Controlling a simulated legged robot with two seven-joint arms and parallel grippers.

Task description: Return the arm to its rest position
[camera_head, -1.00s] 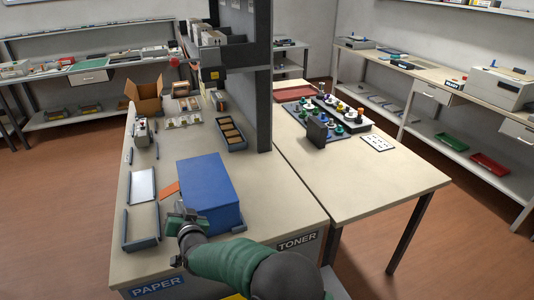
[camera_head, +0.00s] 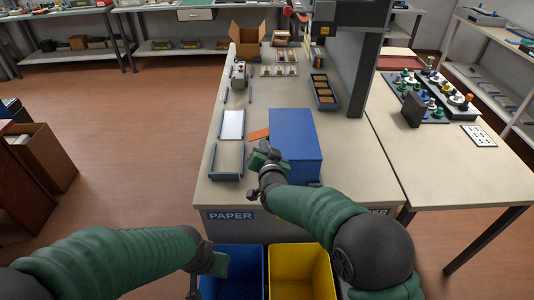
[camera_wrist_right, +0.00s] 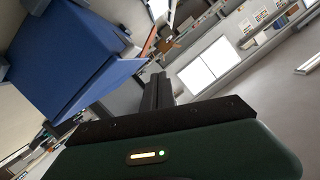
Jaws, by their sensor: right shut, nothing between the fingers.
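My right arm (camera_head: 315,208), in a green sleeve, reaches forward over the front of the workbench (camera_head: 345,185). Its gripper (camera_head: 258,160) is by the left front side of a blue box (camera_head: 296,140); I cannot tell whether they touch. In the right wrist view its dark fingers (camera_wrist_right: 157,90) are together with nothing between them, and the blue box (camera_wrist_right: 65,50) fills the upper left. My left arm (camera_head: 110,262) comes in low from the left. Its gripper (camera_head: 208,268) is in front of the bench, over the bins, and its fingers are not clear.
A blue bin (camera_head: 240,287) and a yellow bin (camera_head: 300,275) stand below the bench front. Paper trays (camera_head: 227,176) and an orange card (camera_head: 259,133) lie left of the box. A dark post (camera_head: 355,75) rises behind it. Open floor (camera_head: 140,140) lies left of the bench.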

